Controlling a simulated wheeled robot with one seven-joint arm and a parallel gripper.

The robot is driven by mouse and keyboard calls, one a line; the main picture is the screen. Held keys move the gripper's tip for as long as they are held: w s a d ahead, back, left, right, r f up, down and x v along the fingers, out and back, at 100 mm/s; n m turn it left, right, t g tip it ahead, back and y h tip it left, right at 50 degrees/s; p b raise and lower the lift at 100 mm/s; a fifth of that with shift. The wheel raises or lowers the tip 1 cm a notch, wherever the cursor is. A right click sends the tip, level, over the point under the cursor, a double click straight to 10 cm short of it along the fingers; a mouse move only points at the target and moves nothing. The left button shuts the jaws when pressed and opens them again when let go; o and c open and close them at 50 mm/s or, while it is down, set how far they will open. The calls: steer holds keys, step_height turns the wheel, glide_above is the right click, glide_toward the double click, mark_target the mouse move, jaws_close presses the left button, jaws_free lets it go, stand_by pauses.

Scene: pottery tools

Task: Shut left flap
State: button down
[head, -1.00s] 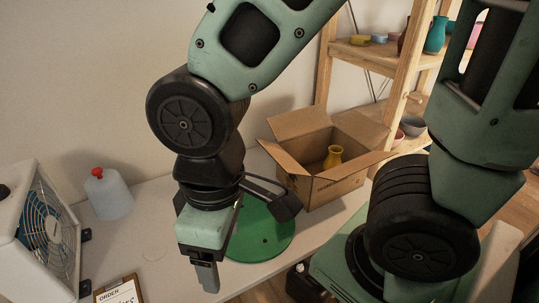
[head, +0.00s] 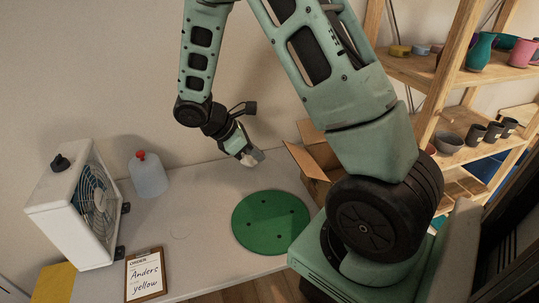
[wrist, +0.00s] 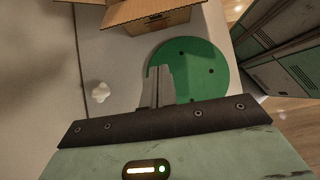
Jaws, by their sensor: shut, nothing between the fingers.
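The open cardboard box (head: 318,157) stands behind the green disc in the head view, and my own arm hides most of it. Its left flap (head: 304,161) stands out and slants toward the left. In the wrist view the box (wrist: 155,22) is at the top edge, cut off by the frame, with a flap (wrist: 128,11) spread outward along its near side. My gripper (head: 252,157) is above the table to the left of the box, apart from the flap. In the wrist view my gripper (wrist: 159,84) has its fingers together and empty. The box's inside is hidden.
The green disc (head: 270,222) lies on the table before the box. A white fan (head: 75,205), a jug (head: 148,176) and a clipboard (head: 145,274) are at left. Wooden shelves (head: 455,80) with pottery stand at right. A small white object (wrist: 100,92) lies left of my fingers.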

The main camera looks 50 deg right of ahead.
mark_target(305, 161)
steer(key=s+d+f+p, duration=0.3)
steer(key=s+d+f, duration=0.1)
steer(key=d, duration=0.3)
steer(key=shift+d, duration=0.35)
steer(key=shift+p, duration=0.3)
